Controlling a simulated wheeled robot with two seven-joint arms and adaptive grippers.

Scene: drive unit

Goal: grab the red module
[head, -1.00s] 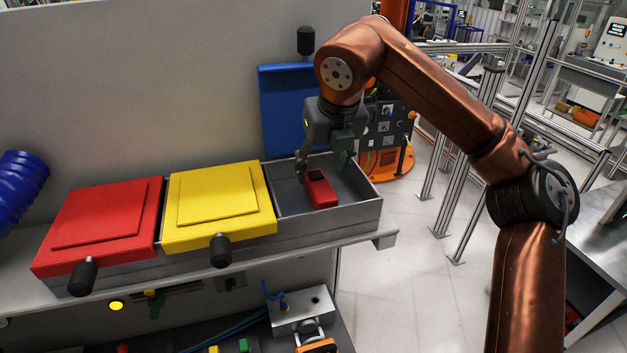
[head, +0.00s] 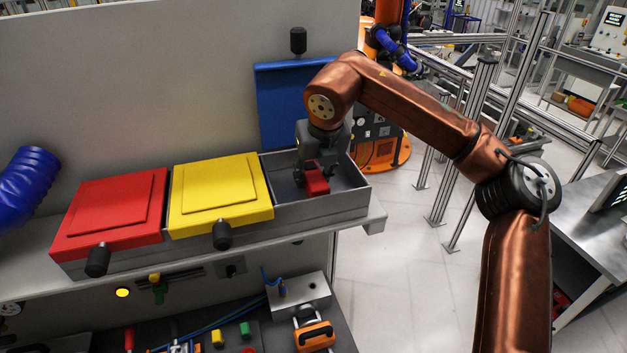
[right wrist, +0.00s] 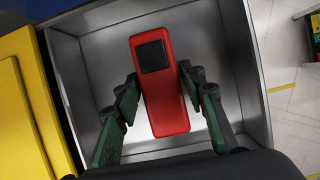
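The red module (head: 316,181) is a red block with a dark square on one end. It lies in the open grey compartment (head: 350,198) at the right of the row of bins. In the right wrist view the red module (right wrist: 160,85) lies slightly tilted on the compartment floor. My right gripper (head: 314,178) is down in the compartment, directly over the module. In the right wrist view its green-padded fingers (right wrist: 163,115) stand apart, one on each side of the module, with gaps visible. The module's far side is partly hidden in the head view. My left gripper is not in view.
A red-lidded bin (head: 112,210) and a yellow-lidded bin (head: 222,195) stand left of the open compartment. The raised blue lid (head: 285,105) is behind it. The compartment's grey walls are close around the fingers. An aluminium frame stands to the right.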

